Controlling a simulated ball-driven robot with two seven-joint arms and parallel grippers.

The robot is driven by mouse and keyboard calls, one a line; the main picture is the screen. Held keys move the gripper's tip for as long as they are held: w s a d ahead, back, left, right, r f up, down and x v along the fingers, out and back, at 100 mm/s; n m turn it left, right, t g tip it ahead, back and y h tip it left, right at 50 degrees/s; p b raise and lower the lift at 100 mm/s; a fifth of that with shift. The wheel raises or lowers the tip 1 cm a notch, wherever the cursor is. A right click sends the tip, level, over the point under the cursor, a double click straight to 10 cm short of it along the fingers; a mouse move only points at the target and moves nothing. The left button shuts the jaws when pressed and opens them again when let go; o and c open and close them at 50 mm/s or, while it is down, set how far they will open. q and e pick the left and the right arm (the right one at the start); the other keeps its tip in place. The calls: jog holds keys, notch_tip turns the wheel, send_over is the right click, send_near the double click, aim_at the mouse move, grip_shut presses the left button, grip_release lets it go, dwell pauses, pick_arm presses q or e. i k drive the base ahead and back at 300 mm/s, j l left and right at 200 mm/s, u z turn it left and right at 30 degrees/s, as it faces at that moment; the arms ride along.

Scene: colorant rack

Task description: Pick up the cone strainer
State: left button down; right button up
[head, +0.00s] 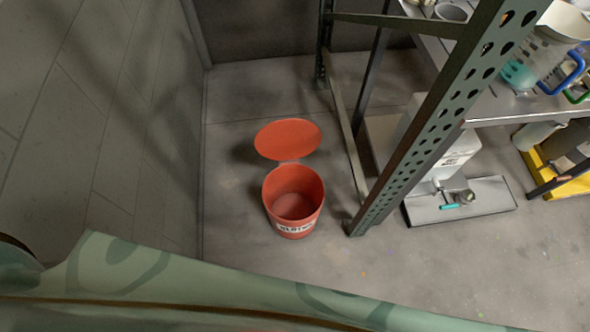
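A pale, cone-like piece (568,20), possibly the cone strainer, shows at the top right corner. It sits at the mouth of a clear jug (535,62) with teal contents on the metal shelf. The picture's edge cuts it off, so I cannot tell its full shape. Neither of my grippers is in view.
The rack's perforated upright (440,125) stands in front of the shelf (510,108). An open red bin (293,205) with a raised lid stands on the floor. A white container (455,155) and a grey tray (485,203) are low right. Floor around the bin is clear.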

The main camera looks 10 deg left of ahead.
aim_at(562, 22)
jog(key=k+l+u, duration=0.65)
jog(key=k+j, duration=0.05)
jog(key=k, duration=0.05)
